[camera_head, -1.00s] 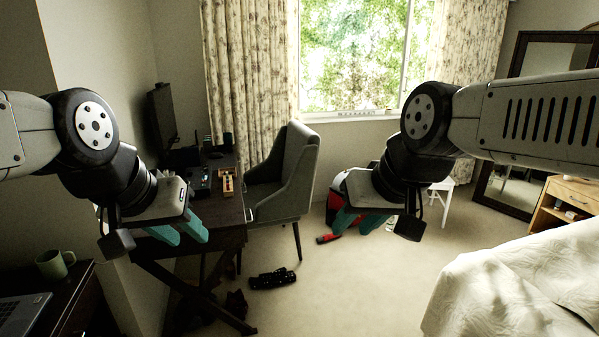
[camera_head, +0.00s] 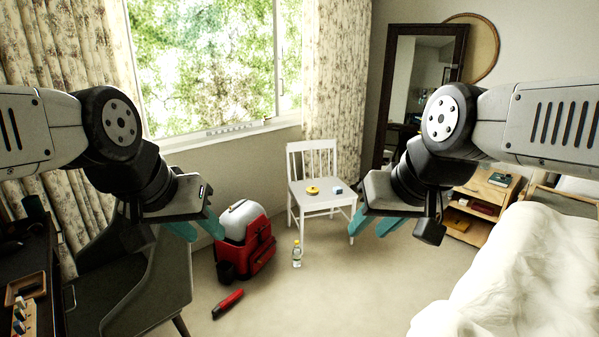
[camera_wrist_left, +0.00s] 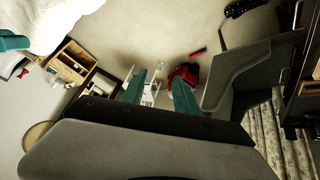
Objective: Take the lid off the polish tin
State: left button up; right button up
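A small round yellow thing (camera_head: 313,189), which looks like the polish tin, sits on the seat of the white chair (camera_head: 322,204) below the window. It is too small to make out its lid. My left gripper (camera_head: 202,232) is open and empty, in the air well short of the chair. Its two teal fingers stand apart in the left wrist view (camera_wrist_left: 159,92). My right gripper (camera_head: 368,233) is open and empty, in the air in front of the chair's right side. Neither gripper is near the yellow thing.
A red bag (camera_head: 254,252), a bottle (camera_head: 297,254) and a red tool-like item (camera_head: 228,304) are on the floor. A grey chair (camera_head: 150,290) stands left, a bed (camera_head: 500,265) right.

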aim_at(312, 189)
jog(key=i+z, duration=0.15)
jog(key=i, duration=1.25)
jog(key=i+z, duration=0.15)
jog(key=i, duration=1.25)
jog(key=i+j+z, duration=0.15)
jog(key=i, duration=0.45)
jog(key=i+j+z, duration=0.1)
jog(key=i, duration=0.45)
